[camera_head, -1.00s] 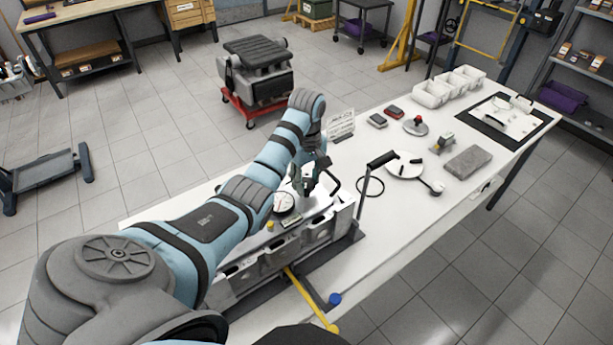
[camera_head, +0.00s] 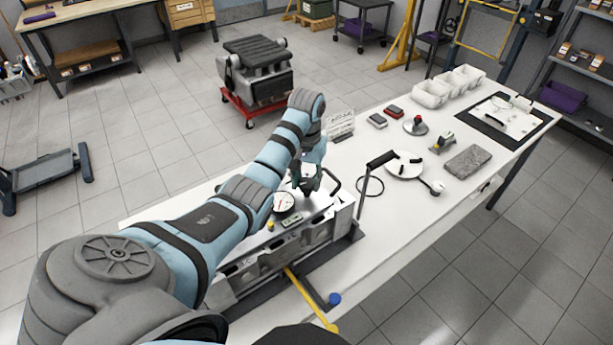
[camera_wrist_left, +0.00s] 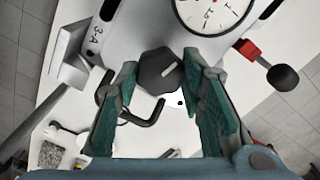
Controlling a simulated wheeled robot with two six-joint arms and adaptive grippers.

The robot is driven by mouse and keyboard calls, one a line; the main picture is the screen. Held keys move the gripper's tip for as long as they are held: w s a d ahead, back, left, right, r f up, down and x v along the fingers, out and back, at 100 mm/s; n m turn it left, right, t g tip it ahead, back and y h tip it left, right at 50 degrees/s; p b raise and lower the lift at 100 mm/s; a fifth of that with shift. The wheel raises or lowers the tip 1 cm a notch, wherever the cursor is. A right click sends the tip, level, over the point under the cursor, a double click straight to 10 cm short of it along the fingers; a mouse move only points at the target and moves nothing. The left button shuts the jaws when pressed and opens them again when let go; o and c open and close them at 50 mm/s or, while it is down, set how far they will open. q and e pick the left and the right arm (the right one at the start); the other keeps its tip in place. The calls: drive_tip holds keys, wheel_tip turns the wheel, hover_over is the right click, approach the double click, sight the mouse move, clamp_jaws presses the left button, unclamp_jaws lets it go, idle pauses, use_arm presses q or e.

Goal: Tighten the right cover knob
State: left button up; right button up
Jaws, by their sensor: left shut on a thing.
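The right cover knob (camera_wrist_left: 157,73) is a dark, faceted knob with a white mark line, on the pale cover (camera_wrist_left: 215,55). It shows between my left fingertips in the left wrist view. My left gripper (camera_wrist_left: 160,78) is shut on it. A round dial gauge (camera_head: 284,202) sits on the cover just left of the gripper. My right gripper is not in view.
A black handle (camera_wrist_left: 145,112) is close beside the fingers. A post with a black grip (camera_head: 381,160) stands right of the engine block (camera_head: 270,262). A white dish (camera_head: 404,165), a grey block (camera_head: 468,161) and white bins (camera_head: 430,95) are farther right on the table (camera_head: 400,225).

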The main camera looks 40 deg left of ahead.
use_arm(q)
drive_tip(key=m, duration=0.4)
drive_tip(key=shift+m, duration=0.3)
drive_tip(key=m, duration=0.3)
drive_tip(key=shift+m, duration=0.3)
drive_tip(key=m, duration=0.3)
drive_tip(key=shift+m, duration=2.3)
drive_tip(key=o, duration=1.1)
drive_tip(key=shift+o, duration=0.2)
